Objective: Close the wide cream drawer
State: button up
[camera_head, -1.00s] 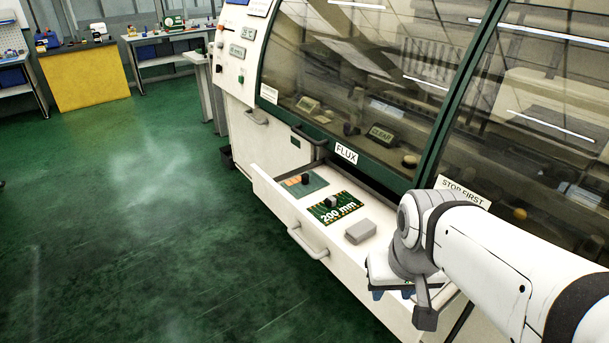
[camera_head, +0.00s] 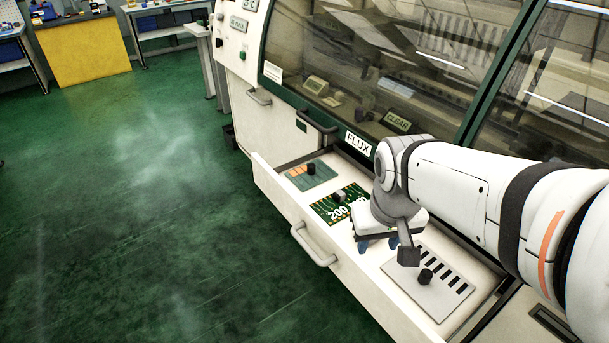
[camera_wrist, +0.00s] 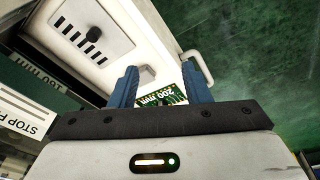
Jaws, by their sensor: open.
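The wide cream drawer (camera_head: 352,281) stands pulled out of the machine below the FLUX label. Its grey bar handle (camera_head: 313,250) is on the outer front face and also shows in the wrist view (camera_wrist: 199,68). Inside lie a green 200 mm board (camera_head: 333,205), a grey-green plate with an orange part (camera_head: 312,176) and a slotted pale plate with a black knob (camera_head: 437,287). My gripper (camera_head: 378,246) is above the drawer's interior, right of the handle, pointing down. Its blue fingers are apart with nothing held; the green board shows beyond them in the wrist view (camera_wrist: 160,97).
The machine's dark glass hood (camera_head: 400,70) rises behind the drawer. Another handle (camera_head: 318,121) is on the closed front beside FLUX. The green floor (camera_head: 150,230) in front and left is clear. A yellow-fronted bench (camera_head: 85,62) stands far left.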

jog(key=w+a+f+n+b, duration=0.3)
jog(key=w+a+f, duration=0.35)
jog(key=w, duration=0.25)
jog(key=n+g+h+b, duration=0.1)
jog(key=n+h+b, duration=0.1)
jog(key=n, duration=0.1)
send_over(305, 245)
jog(key=s+a, duration=0.1)
jog(key=s+a+x, duration=0.1)
jog(key=x, duration=1.3)
jog(key=shift+w+a+f, duration=0.1)
jog(key=shift+w+a, duration=0.05)
jog(key=shift+a, duration=0.15)
grip_shut()
jog(key=shift+a, duration=0.1)
